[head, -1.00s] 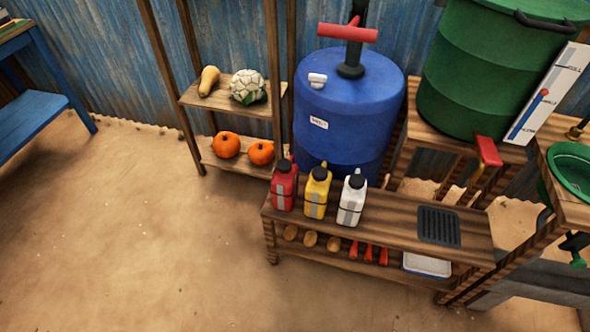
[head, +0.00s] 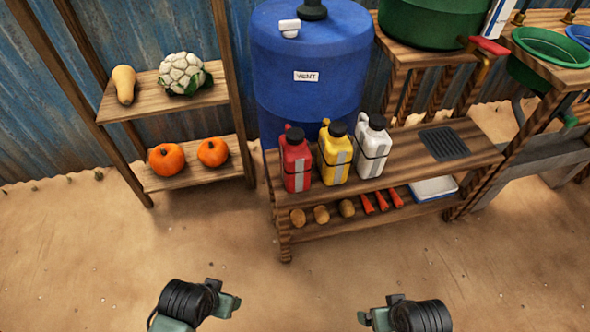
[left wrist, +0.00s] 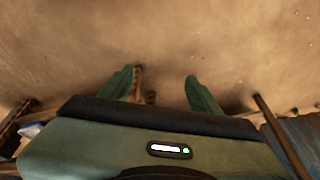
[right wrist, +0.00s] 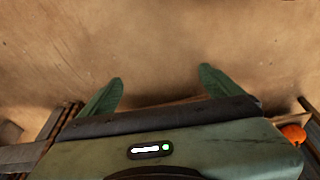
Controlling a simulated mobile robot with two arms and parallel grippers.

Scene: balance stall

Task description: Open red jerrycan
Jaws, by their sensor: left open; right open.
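The red jerrycan (head: 296,165) stands upright at the left end of the wooden bench's top. Its black cap (head: 295,136) is on, and a grey strip runs down its front. My left gripper (head: 232,302) is open and empty at the bottom of the head view, in front of the bench and apart from it. Its two fingers show spread over bare ground in the left wrist view (left wrist: 160,88). My right gripper (head: 368,314) is also open and empty, lower right of the can. Its spread fingers show in the right wrist view (right wrist: 160,88).
A yellow jerrycan (head: 334,155) and a white jerrycan (head: 371,150) stand close on the red can's right. A blue VENT barrel (head: 313,92) is behind. A shelf with pumpkins (head: 167,159) stands left. The bench top has a black grate (head: 444,143). Sandy ground in front is clear.

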